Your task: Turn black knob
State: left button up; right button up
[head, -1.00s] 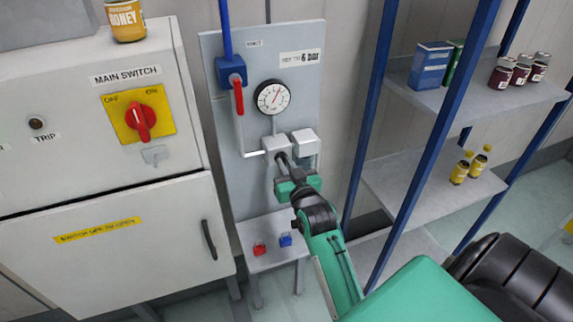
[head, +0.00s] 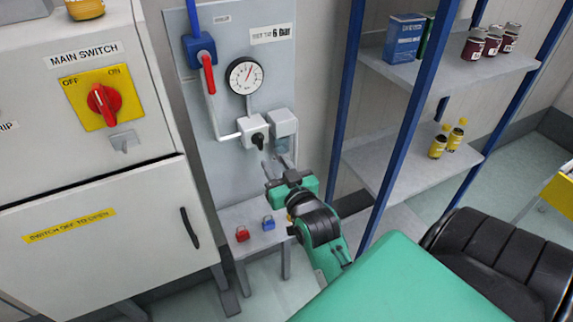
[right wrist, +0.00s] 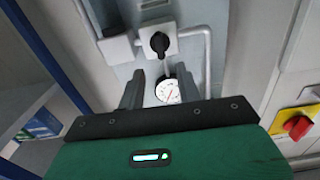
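The black knob (head: 258,139) sits on a white box on the grey panel (head: 185,60), below the round gauge (head: 244,76). The right wrist view shows the knob (right wrist: 160,43) beyond the open fingers (right wrist: 160,74), with the gauge (right wrist: 168,91) showing between the fingers. My left gripper is not in view.
A second white box (head: 283,123) sits right of the knob's box. A red lever (head: 209,74) hangs left of the gauge. A small table (head: 232,216) with red and blue padlocks stands below. A cabinet with a red main switch (head: 104,99) is left, a blue-framed shelf (head: 400,160) right.

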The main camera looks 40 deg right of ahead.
jog(key=b+v, duration=0.1)
jog(key=v, duration=0.4)
jog(key=shift+s, duration=0.35)
jog(key=shift+a, duration=0.1)
